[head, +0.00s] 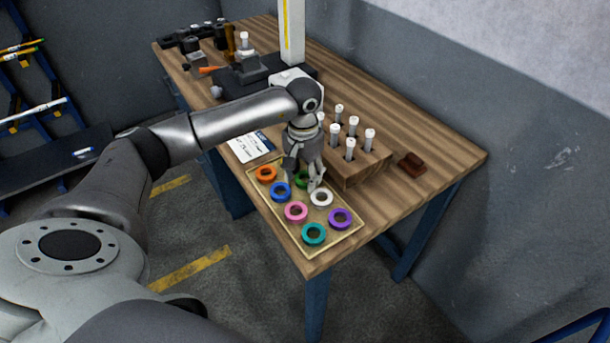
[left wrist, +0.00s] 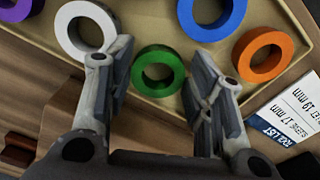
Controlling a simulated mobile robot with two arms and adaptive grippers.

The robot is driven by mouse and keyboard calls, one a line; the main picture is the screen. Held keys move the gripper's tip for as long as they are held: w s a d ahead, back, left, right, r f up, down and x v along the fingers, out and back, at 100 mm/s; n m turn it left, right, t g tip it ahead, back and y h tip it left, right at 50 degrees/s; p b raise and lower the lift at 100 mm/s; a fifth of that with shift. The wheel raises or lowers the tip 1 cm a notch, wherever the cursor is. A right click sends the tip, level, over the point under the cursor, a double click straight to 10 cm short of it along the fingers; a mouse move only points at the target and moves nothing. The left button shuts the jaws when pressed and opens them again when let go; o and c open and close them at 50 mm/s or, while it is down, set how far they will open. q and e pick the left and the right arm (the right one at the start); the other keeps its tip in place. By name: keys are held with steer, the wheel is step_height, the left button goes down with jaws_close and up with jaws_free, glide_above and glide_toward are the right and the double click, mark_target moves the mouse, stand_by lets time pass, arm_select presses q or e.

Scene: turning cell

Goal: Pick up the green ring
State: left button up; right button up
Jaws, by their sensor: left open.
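The green ring (head: 302,179) lies in a shallow tan tray (head: 349,239), partly hidden behind my left gripper in the head view. In the left wrist view the green ring (left wrist: 158,71) lies between the open fingers, near the tray's edge. My left gripper (head: 304,181) is open and empty above the tray, its fingers pointing down. In the left wrist view its fingertips (left wrist: 160,65) stand on either side of the green ring, and I cannot tell their exact height above it. My right gripper is not in view.
Around it lie a white ring (head: 321,198), a blue ring (head: 281,192), an orange ring (head: 266,174), and pink, purple and teal rings. A wooden block (head: 363,173) with several white-topped pins stands close behind the tray. A white card (head: 250,147) lies beside it.

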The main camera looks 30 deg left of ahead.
arm_select(q)
steer(key=shift+f, duration=0.35)
steer(key=c, duration=0.5)
steer(key=shift+o, duration=0.2)
steer(key=shift+r, duration=0.15)
